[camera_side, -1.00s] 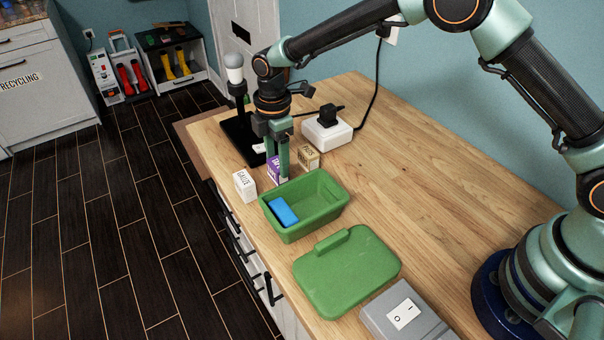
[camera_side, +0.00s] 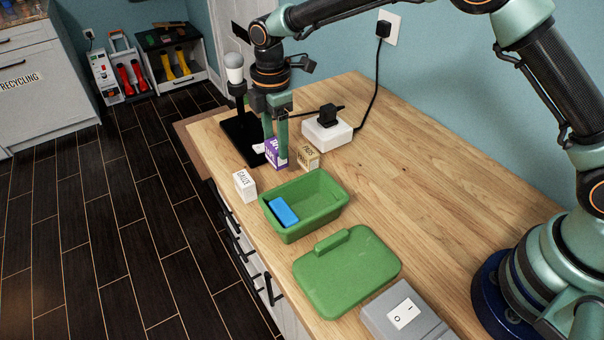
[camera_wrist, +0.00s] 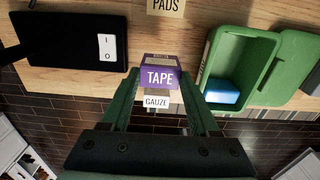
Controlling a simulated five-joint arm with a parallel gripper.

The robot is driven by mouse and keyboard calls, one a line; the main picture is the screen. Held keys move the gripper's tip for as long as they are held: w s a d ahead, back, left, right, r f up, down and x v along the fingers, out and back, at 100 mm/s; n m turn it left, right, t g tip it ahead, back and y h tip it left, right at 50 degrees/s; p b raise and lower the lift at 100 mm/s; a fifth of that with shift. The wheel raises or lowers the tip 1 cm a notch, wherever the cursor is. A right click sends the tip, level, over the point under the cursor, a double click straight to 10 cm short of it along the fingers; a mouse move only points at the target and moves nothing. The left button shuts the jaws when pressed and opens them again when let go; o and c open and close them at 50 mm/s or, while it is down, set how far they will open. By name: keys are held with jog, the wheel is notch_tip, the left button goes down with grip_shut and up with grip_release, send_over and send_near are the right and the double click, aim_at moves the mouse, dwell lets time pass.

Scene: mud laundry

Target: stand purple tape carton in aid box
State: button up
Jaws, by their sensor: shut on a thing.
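The purple tape carton (camera_side: 277,158) is held between the fingers of my gripper (camera_side: 276,150), behind the green aid box (camera_side: 328,210). It looks a little above the counter. In the wrist view, the carton (camera_wrist: 160,77) shows its TAPE label between the two green fingers of my gripper (camera_wrist: 160,92). The aid box (camera_wrist: 262,50) stands to the right there, open at the top. A blue item (camera_side: 283,211) lies inside the box at its left end; the rest of the box's inside looks empty.
A white gauze carton (camera_side: 245,185) stands left of the box, and a tan pads carton (camera_side: 308,157) stands behind it, close to the tape carton. The green lid (camera_side: 347,270) lies in front. A black lamp base (camera_side: 240,137) and white charger (camera_side: 327,133) stand farther back.

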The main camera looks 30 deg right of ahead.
jog(key=shift+r, duration=0.3)
jog(key=shift+r, duration=0.1)
jog(key=shift+s+r, duration=0.2)
jog(key=shift+s, duration=0.05)
jog(key=s+d+r, duration=0.3)
jog(key=s+r, duration=0.3)
jog(key=s, duration=0.5)
jog(key=shift+s+d+f, duration=0.1)
jog(key=shift+s+f, duration=0.05)
jog(key=shift+f, duration=1)
jog(key=shift+s+d+f, duration=0.1)
jog(key=shift+f, duration=1.05)
jog(key=shift+f, duration=0.5)
jog(key=shift+f, duration=0.35)
